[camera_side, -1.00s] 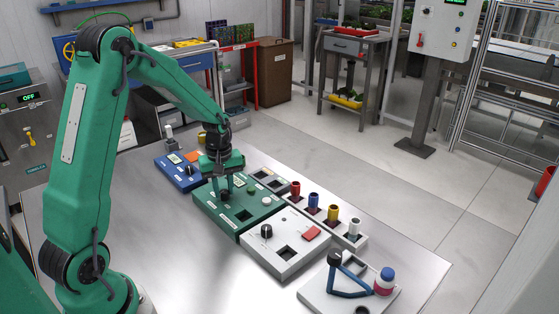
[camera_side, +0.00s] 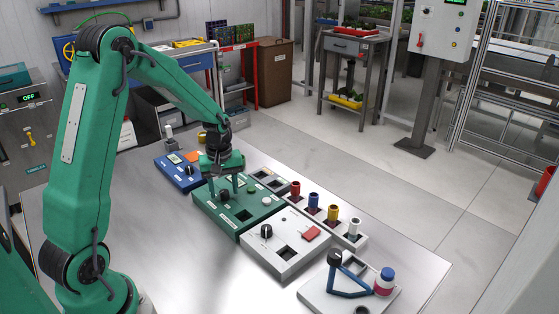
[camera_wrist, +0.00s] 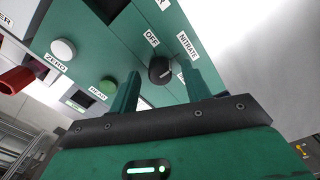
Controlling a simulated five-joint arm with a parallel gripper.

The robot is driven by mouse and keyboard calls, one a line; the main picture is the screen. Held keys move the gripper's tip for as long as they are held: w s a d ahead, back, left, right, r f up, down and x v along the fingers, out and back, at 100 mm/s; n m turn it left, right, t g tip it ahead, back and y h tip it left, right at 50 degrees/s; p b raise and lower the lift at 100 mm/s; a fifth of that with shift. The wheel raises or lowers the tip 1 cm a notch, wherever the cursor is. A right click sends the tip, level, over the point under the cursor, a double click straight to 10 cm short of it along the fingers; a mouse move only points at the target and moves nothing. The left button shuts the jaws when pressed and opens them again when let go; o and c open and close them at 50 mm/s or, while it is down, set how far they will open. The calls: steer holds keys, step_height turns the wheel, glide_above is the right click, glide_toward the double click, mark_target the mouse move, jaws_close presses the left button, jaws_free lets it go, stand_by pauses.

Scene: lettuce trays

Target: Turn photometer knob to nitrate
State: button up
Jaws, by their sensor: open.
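The photometer (camera_side: 243,226) is a green box on the steel table. Its black knob (camera_wrist: 160,70) shows in the wrist view beside the labels OFF (camera_wrist: 151,38) and NITRATE (camera_wrist: 188,44); a third label is partly hidden by a finger. A short pale mark shows on the knob, but I cannot tell surely which label it points at. My gripper (camera_side: 223,189) is open, its fingers spread to either side of the knob and just above it, holding nothing. The white ZERO button (camera_wrist: 63,50) and green READ button (camera_wrist: 108,87) are on the same panel.
A blue meter box (camera_side: 178,174) stands left of the photometer. A white box (camera_side: 283,262) with a black knob and red pad is at its right. A rack of coloured vials (camera_side: 313,201) is behind. A stand with a bottle (camera_side: 384,281) is at the front right.

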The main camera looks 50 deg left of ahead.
steer(key=shift+r, duration=3.9)
step_height(320, 180, up, 8)
glide_above(224, 191)
steer(key=shift+s+d+r, duration=0.1)
steer(key=shift+d, duration=0.05)
steer(key=s+d+r+m+t, duration=0.2)
steer(key=s+d+m, duration=0.4)
steer(key=s+d, duration=0.2)
steer(key=s+d+r+m+t, duration=0.1)
steer(key=s+d+m+t, duration=0.2)
steer(key=s+d+m, duration=0.4)
steer(key=shift+s+d+r+t, duration=0.3)
steer(key=shift+s+d+r, duration=0.1)
steer(key=shift+s, duration=0.3)
